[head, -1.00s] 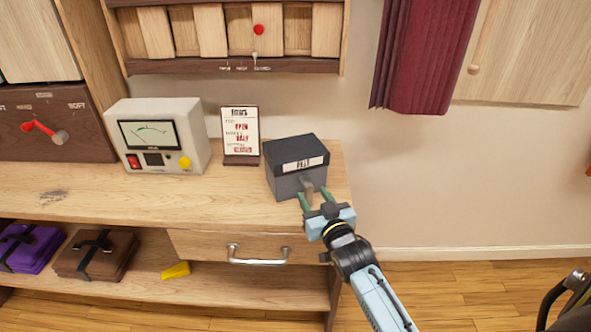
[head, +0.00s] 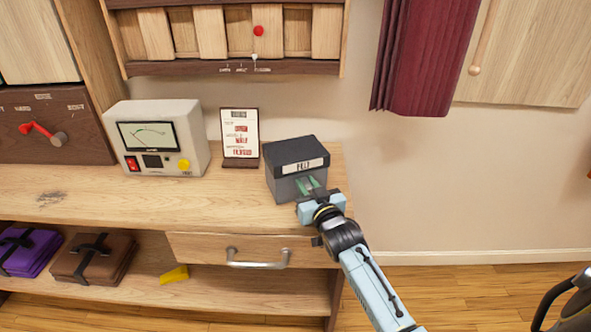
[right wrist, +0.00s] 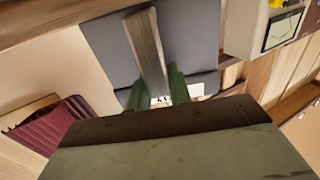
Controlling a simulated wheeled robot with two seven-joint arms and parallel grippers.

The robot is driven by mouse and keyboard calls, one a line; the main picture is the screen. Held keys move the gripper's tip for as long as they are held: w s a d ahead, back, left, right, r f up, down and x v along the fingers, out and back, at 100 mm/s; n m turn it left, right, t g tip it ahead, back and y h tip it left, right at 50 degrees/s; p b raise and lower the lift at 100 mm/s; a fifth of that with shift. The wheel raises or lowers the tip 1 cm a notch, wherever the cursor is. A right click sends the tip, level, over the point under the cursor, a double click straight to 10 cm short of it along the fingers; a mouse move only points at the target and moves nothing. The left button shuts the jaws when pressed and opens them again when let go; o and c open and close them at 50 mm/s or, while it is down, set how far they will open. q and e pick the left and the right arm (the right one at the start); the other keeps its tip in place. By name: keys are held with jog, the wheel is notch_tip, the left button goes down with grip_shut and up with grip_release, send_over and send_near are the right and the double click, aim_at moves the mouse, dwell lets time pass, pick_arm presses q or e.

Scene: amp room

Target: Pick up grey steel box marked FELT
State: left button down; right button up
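The grey steel box (head: 286,184), with a dark lid and a white FELT label on its front, stands at the right end of the wooden bench top. In the right wrist view its grey face (right wrist: 196,35) and jutting handle (right wrist: 147,48) fill the upper middle. My right gripper (head: 309,185) is at the front of the box. Its green fingers (right wrist: 158,88) are close in on both sides of the handle and look shut on it. The box appears to rest on the bench. My left gripper is in neither view now.
A meter unit (head: 158,138) and a framed sign (head: 240,137) stand left of the box. A drawer (head: 205,247) is below the bench top. Purple (head: 32,250) and brown (head: 95,257) cases and a yellow wedge (head: 174,274) lie on the lower shelf. Open floor lies right.

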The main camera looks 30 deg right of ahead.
grip_shut()
jog(key=shift+r, duration=0.15)
